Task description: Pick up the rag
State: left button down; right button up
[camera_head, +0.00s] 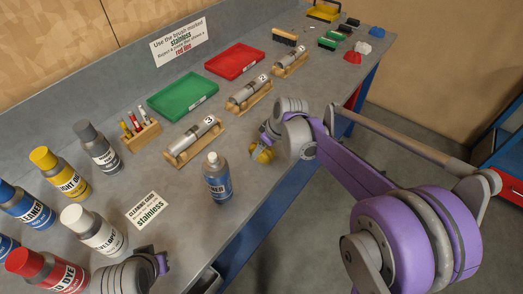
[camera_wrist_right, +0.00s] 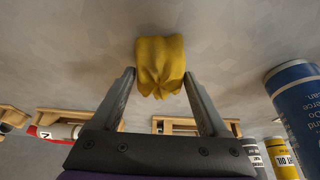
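The rag is a crumpled yellow cloth (camera_wrist_right: 160,62) in the right wrist view, at the fingertips of my right gripper (camera_wrist_right: 159,76). The fingers are spread wide, one on each side of the rag. I cannot tell whether they touch it. In the head view the rag (camera_head: 263,154) shows near the bench's front edge, partly hidden by my right gripper (camera_head: 268,140). Part of my left arm's end (camera_head: 135,274) shows at the bottom of the head view over the bench; its fingers are not clear.
A blue-labelled bottle (camera_head: 217,179) stands left of the rag near the front edge. Wooden cradles with metal cylinders (camera_head: 193,140), a green tray (camera_head: 183,95) and a red tray (camera_head: 236,61) lie behind. Several bottles stand at the left, near a sign card (camera_head: 147,210).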

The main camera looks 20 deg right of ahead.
jog(key=c, duration=0.7)
jog(key=shift+c, duration=0.2)
notch_tip(320, 180, up, 10)
jog(key=shift+p, duration=0.3)
jog(key=o, duration=0.7)
jog(key=c, duration=0.5)
